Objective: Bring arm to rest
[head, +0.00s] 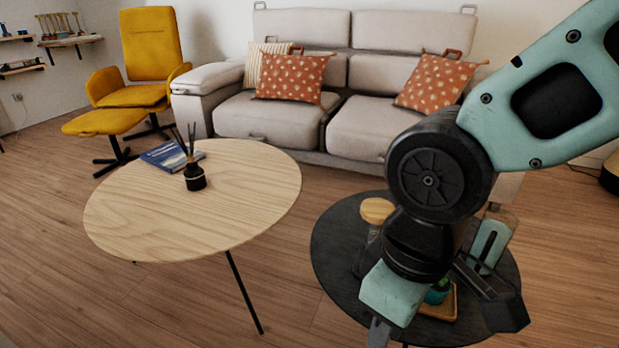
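My arm comes in from the upper right of the head view. My gripper (442,324) hangs over the dark round side table (333,240). Its two fingers are spread well apart, and I see nothing held between them. The gripper hides much of the tabletop behind it. A wooden tray (447,306) with a small teal item (436,295) shows between the fingers. I cannot tell how far above the table the fingers are.
A round-topped wooden object (377,210) stands beside the gripper on the dark table. The light wooden table (130,210) at left holds a reed diffuser (194,177) and a blue book (165,156). A grey sofa (262,118) and a yellow chair (150,45) stand behind.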

